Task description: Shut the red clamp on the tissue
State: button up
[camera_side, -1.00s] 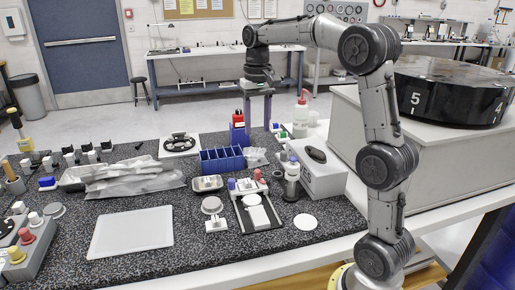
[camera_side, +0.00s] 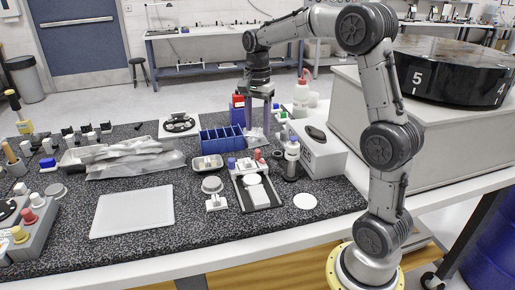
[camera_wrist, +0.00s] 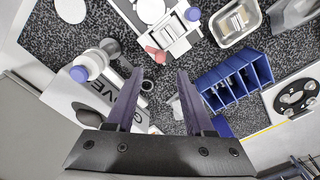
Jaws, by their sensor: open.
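The red clamp (camera_side: 257,154) stands at the back edge of a small fixture plate (camera_side: 275,201), beside a blue-topped clamp (camera_side: 232,163). In the wrist view the red clamp (camera_wrist: 157,54) lies just beyond and between my fingertips, with the blue one (camera_wrist: 192,14) to its upper right. Whether the red clamp is open or shut is unclear. White pieces (camera_side: 258,194) lie on the plate; I cannot tell which is the tissue. My gripper (camera_side: 257,138) points down behind the fixture, fingers apart and empty. It also shows in the wrist view (camera_wrist: 158,72).
A blue divided bin (camera_side: 222,141) stands close left of my gripper. A white box (camera_side: 318,156) and a purple-capped bottle (camera_side: 292,150) stand to the right. A metal tray (camera_side: 207,163) lies left of the fixture. The mat in front of the fixture is mostly clear.

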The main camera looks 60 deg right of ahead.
aim_at(258, 150)
notch_tip(258, 150, down, 8)
jog(key=shift+f, duration=0.1)
dwell(0.4)
grip_shut()
